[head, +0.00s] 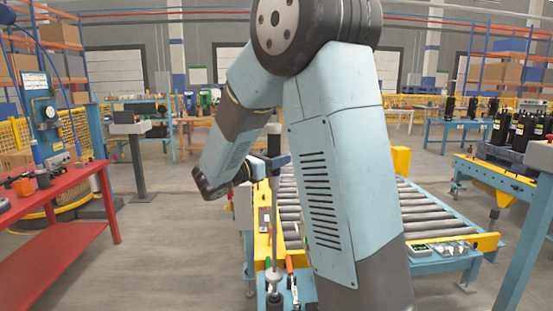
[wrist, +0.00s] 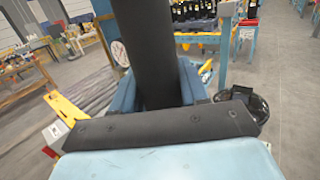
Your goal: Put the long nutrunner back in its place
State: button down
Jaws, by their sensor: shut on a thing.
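The long nutrunner shows as a dark upright body (head: 274,140) in the head view, just left of my upper arm. In the wrist view, its thick black cylinder (wrist: 145,45) rises between my blue fingers. My gripper (head: 267,163) is shut around it, and the fingers also show in the wrist view (wrist: 153,85). A thin shaft seems to run down below it in the head view, but I cannot tell where its lower end is. The tool's place is not clearly seen; my arm hides part of the area.
A roller conveyor (head: 418,207) with yellow rails lies behind and right of my arm. An orange-handled tool (head: 290,272) stands near the front. A red bench (head: 62,188) is at left. Dark units stand on a pallet (head: 502,154) at right. Floor is open at left.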

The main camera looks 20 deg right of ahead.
aim_at(276, 189)
jog(key=shift+f, duration=4.95)
dwell(2.5)
jog(key=shift+c, duration=2.4)
grip_release()
